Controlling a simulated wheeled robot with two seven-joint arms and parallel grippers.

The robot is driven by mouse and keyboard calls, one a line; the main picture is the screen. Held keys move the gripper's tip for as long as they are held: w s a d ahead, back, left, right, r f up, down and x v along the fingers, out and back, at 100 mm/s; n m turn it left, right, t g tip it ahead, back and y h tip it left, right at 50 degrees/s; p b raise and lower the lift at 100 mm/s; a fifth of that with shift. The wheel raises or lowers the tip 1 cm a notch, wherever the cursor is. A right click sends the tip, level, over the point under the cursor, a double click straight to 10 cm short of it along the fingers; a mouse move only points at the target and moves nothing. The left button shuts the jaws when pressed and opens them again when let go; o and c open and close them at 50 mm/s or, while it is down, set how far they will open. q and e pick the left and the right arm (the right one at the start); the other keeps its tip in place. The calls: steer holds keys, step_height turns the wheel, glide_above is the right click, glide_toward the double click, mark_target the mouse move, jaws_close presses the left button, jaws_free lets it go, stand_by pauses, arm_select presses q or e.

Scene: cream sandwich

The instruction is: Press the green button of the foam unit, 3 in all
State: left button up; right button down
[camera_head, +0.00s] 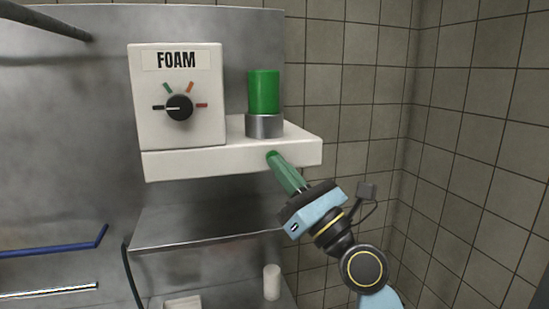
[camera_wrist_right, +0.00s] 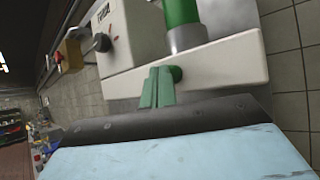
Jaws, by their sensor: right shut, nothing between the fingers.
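The white foam unit (camera_head: 180,130) is mounted on a steel panel, with a FOAM label and a black dial on its box. A small round green button (camera_head: 272,155) sits on the front face of its white ledge; it also shows in the right wrist view (camera_wrist_right: 176,73). My right gripper (camera_head: 276,163) has green fingers, shut and empty, with the tips right at the button. In the right wrist view the fingertips (camera_wrist_right: 158,72) overlap the button's left side; I cannot tell whether they touch it. My left gripper is not in view.
A tall green cylinder (camera_head: 263,92) stands in a metal collar on the ledge, above the button. A steel shelf (camera_head: 205,228) lies below, with a white cylinder (camera_head: 271,282) lower down. A blue bar (camera_head: 55,248) is at left. Tiled wall fills the right side.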

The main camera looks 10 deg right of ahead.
steer(key=shift+s+p, duration=0.3)
steer(key=shift+s, duration=0.35)
steer(key=s+p, duration=0.2)
steer(key=s, duration=0.3)
steer(key=shift+d, duration=0.1)
stand_by(0.5)
